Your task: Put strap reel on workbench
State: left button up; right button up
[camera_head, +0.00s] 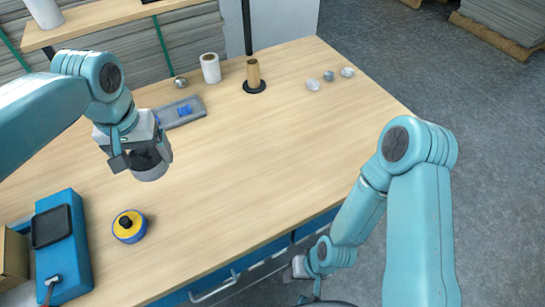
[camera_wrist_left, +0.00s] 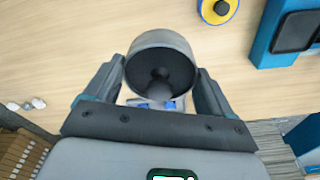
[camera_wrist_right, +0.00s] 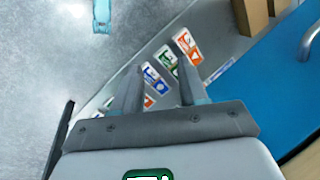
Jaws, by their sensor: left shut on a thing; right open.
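My left gripper (camera_head: 136,156) is shut on a round grey reel with a dark hollow face, which I take for the strap reel (camera_head: 152,173). In the left wrist view the reel (camera_wrist_left: 160,42) sits between the two fingers, with a dark knob in its hollow. It is over the light wooden workbench (camera_head: 240,190); I cannot tell the exact gap below it. My right gripper (camera_head: 300,266) is low by the bench's front edge, mostly hidden by its own arm. In the right wrist view its fingers (camera_wrist_right: 160,68) are apart and empty.
A yellow and blue disc (camera_head: 130,232) and a blue device (camera_head: 62,250) are at the bench's left. A grey tray (camera_head: 190,121), white roll (camera_head: 210,68), brown spool on a black base (camera_head: 253,76) and several small metal pieces stand farther back. The bench's middle and right are clear.

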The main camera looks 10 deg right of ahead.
pick_arm(q)
jog(key=shift+d+f+b, duration=0.15)
jog(key=shift+d+b, duration=0.1)
jog(key=shift+b, duration=0.25)
jog(key=shift+s+d+r+b, duration=0.1)
jog(key=shift+s+r+b, duration=0.1)
jog(key=shift+b, duration=0.2)
jog(key=shift+s+d+r, duration=0.15)
jog(key=shift+s+r, duration=0.1)
jog(key=shift+r, duration=0.05)
jog(key=shift+d+r+b, duration=0.15)
jog(key=shift+d+b, duration=0.05)
jog(key=shift+b, duration=0.1)
jog(key=shift+w+d, duration=0.1)
jog(key=shift+w+f, duration=0.1)
jog(key=shift+f, duration=0.1)
jog(key=shift+f+b, duration=1.35)
jog(key=shift+f, duration=8.5)
pick_arm(e)
notch_tip(320, 180, down, 6)
jog(key=shift+s+a, duration=0.2)
jog(key=shift+a, duration=0.05)
